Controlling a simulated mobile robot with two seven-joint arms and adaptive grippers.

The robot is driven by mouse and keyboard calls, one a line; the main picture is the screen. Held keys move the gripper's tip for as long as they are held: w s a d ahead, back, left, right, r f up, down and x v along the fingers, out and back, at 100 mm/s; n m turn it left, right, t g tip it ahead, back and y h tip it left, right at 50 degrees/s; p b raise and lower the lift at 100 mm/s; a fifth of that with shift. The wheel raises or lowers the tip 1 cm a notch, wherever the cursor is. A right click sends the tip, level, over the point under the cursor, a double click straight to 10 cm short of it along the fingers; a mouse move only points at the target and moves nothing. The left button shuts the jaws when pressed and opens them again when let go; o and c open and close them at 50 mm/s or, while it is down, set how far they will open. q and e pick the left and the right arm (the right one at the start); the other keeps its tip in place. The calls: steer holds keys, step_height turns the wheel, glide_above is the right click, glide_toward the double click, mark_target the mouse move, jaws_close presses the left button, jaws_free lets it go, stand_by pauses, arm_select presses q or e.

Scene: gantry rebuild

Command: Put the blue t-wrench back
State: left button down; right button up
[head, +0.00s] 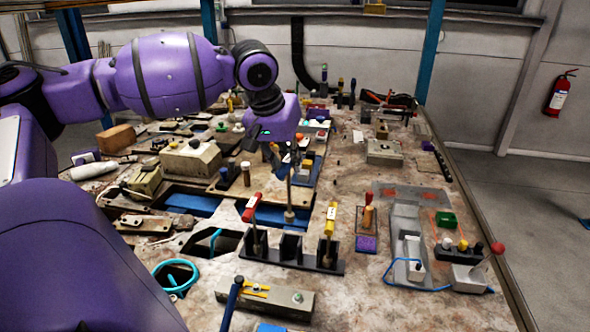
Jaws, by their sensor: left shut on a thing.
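My left gripper (284,156) hangs over the middle of the table, shut on the blue t-wrench (290,192). The wrench's shaft points down, close to upright; its handle is mostly hidden in the jaws. Its lower end appears just behind and above the middle of a black rack (275,254); I cannot tell the exact gap. The rack's middle socket (291,244) looks empty. A red-handled t-wrench (252,208) stands in the rack's left place and a yellow-handled one (330,222) in its right. My right gripper is not in view.
A grey fixture with a blue cable (408,245) is farther right. Table openings lie left of the rack.

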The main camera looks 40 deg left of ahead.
arm_select(q)
steer(key=shift+w+d+r, duration=0.1)
steer(key=shift+w+r, duration=0.05)
steer(key=shift+w, duration=0.1)
steer(key=shift+n, duration=0.4)
steer(key=shift+s+n+y, duration=0.2)
steer(key=shift+n+y, duration=0.1)
steer(key=shift+f, duration=1.4)
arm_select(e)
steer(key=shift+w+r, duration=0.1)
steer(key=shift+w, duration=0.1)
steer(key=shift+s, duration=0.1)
